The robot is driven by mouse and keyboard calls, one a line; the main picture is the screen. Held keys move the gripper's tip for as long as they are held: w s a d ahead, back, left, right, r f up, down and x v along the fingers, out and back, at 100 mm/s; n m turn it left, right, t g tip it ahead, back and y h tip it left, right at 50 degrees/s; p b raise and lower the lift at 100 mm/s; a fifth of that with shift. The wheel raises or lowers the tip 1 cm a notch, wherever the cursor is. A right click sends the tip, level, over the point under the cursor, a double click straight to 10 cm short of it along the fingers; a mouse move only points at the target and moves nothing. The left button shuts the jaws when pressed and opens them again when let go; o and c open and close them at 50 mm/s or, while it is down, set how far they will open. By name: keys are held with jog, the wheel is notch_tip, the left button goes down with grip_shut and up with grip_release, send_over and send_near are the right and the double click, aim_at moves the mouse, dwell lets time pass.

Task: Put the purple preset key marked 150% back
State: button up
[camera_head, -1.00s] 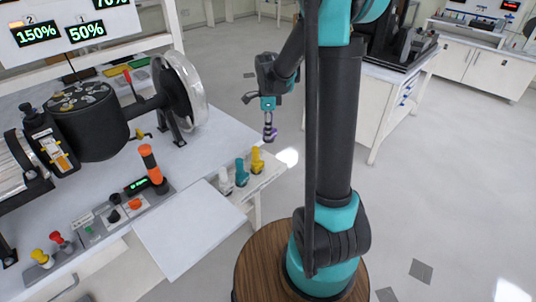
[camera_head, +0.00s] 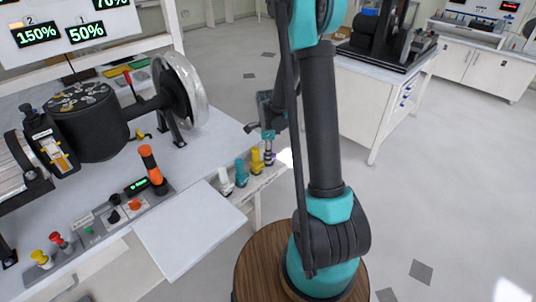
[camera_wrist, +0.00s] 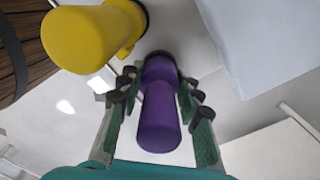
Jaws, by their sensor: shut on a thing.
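My gripper (camera_head: 268,135) is shut on the purple key (camera_head: 269,154) at the right end of the key ledge (camera_head: 243,193). The key hangs upright below the fingers, just right of the yellow key (camera_head: 257,161). In the wrist view, the purple key (camera_wrist: 158,122) sits between the two green fingers, and the yellow key (camera_wrist: 75,40) stands at upper left, apart from it. I cannot tell whether the purple key's dark lower end touches the ledge. No 150% marking is readable on it.
A teal key (camera_head: 241,172) and a white key (camera_head: 225,181) stand left of the yellow one. A control panel with an orange-topped lever (camera_head: 152,164) and a large flywheel (camera_head: 182,88) are on the bench to the left. Open floor lies to the right.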

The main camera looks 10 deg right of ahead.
jog(key=o, duration=1.2)
jog(key=shift+f, duration=0.1)
jog(key=shift+c, duration=0.2)
notch_tip(320, 180, up, 11)
jog(key=shift+r, duration=0.15)
jog(key=shift+s+r, duration=0.1)
jog(key=shift+r, duration=0.35)
jog(key=s+d+f+n+t, duration=0.1)
jog(key=s+d+n+t, duration=0.1)
jog(key=s+n, duration=0.8)
jog(key=s+d+f+n+t, duration=0.1)
jog(key=s+d+n+t, duration=0.1)
jog(key=s+n, duration=0.7)
jog(key=shift+s+f+n, duration=0.25)
jog(key=shift+s+n, duration=0.15)
jog(key=shift+s, duration=1)
